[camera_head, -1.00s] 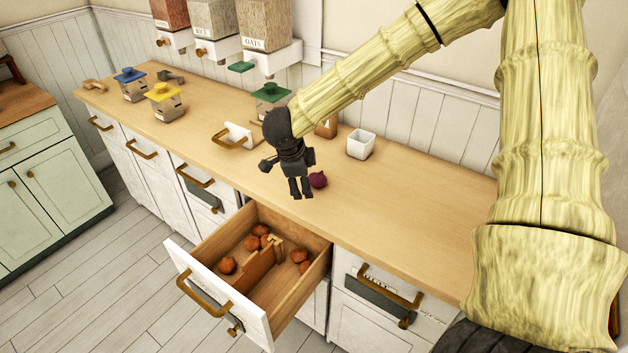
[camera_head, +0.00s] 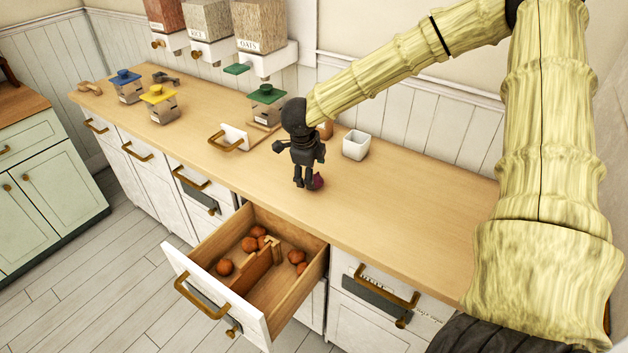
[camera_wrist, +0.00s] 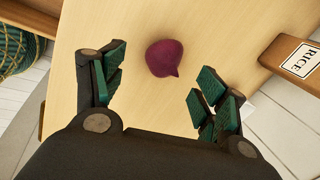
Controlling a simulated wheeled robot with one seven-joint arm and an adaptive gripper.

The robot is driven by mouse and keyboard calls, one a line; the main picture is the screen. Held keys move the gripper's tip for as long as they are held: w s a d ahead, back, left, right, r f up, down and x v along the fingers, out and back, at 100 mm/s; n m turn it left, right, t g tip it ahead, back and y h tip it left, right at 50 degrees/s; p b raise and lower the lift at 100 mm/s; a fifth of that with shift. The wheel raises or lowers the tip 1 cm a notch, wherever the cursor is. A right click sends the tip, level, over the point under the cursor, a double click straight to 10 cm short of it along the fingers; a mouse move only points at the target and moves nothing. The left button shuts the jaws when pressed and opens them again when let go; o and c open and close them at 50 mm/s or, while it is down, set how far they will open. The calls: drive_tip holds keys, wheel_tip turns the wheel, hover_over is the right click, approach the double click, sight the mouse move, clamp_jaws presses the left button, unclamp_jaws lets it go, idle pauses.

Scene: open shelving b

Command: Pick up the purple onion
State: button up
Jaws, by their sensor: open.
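The purple onion (camera_head: 317,181) lies on the wooden counter, partly hidden behind my gripper in the head view. In the wrist view the onion (camera_wrist: 165,58) shows whole, just beyond the fingertips and roughly midway between the two fingers. My gripper (camera_head: 304,185) points down at the counter beside the onion. In the wrist view my gripper (camera_wrist: 158,82) is open, with its green-padded fingers wide apart and nothing between them.
An open drawer (camera_head: 318,268) with several orange-brown onions sticks out below the counter's front edge. A white square cup (camera_head: 356,146) stands behind my gripper to the right. A white piece with a brass handle (camera_head: 232,138) lies to the left. The counter (camera_head: 400,203) is clear to the right.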

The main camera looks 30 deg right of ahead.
sight(314, 179)
drive_tip(key=shift+p+x, duration=0.65)
drive_tip(key=shift+x, duration=0.6)
drive_tip(key=shift+p+x, duration=0.3)
drive_tip(key=shift+x, duration=1.15)
drive_tip(key=shift+w+d+r, duration=0.1)
drive_tip(key=shift+w+d, duration=0.05)
drive_tip(key=c, duration=1.2)
